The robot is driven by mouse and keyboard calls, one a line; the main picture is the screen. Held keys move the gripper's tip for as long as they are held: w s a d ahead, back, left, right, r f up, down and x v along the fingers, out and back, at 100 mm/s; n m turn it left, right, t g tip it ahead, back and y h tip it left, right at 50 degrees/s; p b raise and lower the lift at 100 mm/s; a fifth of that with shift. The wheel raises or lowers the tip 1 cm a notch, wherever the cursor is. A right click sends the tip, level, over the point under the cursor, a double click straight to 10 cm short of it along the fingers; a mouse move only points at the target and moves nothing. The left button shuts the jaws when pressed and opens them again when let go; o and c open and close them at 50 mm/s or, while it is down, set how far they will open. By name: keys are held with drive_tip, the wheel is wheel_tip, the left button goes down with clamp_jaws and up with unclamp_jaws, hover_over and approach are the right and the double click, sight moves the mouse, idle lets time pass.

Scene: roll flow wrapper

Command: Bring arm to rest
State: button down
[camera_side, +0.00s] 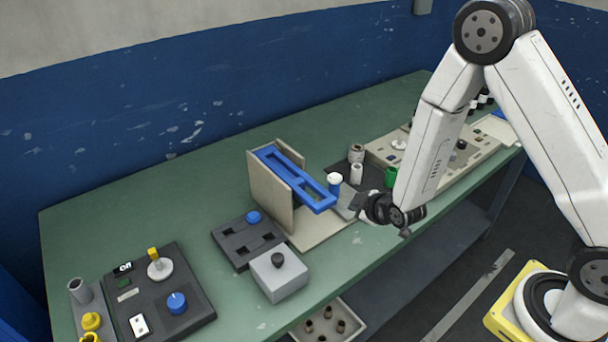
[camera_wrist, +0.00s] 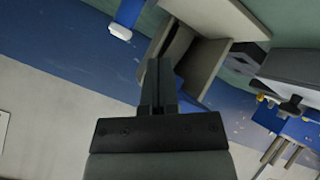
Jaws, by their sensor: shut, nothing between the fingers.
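My gripper (camera_side: 362,203) hangs above the front part of the green bench, just right of the blue slotted chute (camera_side: 297,180) and its beige stand (camera_side: 270,195). It is low, close to the small cylinders, and apart from the chute as far as I can tell. In the wrist view my gripper (camera_wrist: 158,65) has its fingers together, with nothing between them. The beige stand (camera_wrist: 215,30) shows beyond the fingertips there. My white arm is bent at the elbow, high on the right.
A dark tray (camera_side: 232,250) with a blue knob, a grey box (camera_side: 279,276) with a black knob and a control panel (camera_side: 150,308) stand at the left. A green cylinder (camera_side: 391,177) is near my gripper. A beige panel (camera_side: 470,155) lies behind. The bench's back left is clear.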

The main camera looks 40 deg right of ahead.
drive_tip(key=s+r+m+g+y, duration=0.1)
drive_tip(key=s+r+m+g, duration=0.5)
drive_tip(key=s+r, duration=0.5)
drive_tip(key=s+g, duration=0.2)
drive_tip(key=s, duration=0.1)
drive_tip(key=shift+s+m, duration=0.3)
drive_tip(key=shift+m, duration=0.1)
idle(0.5)
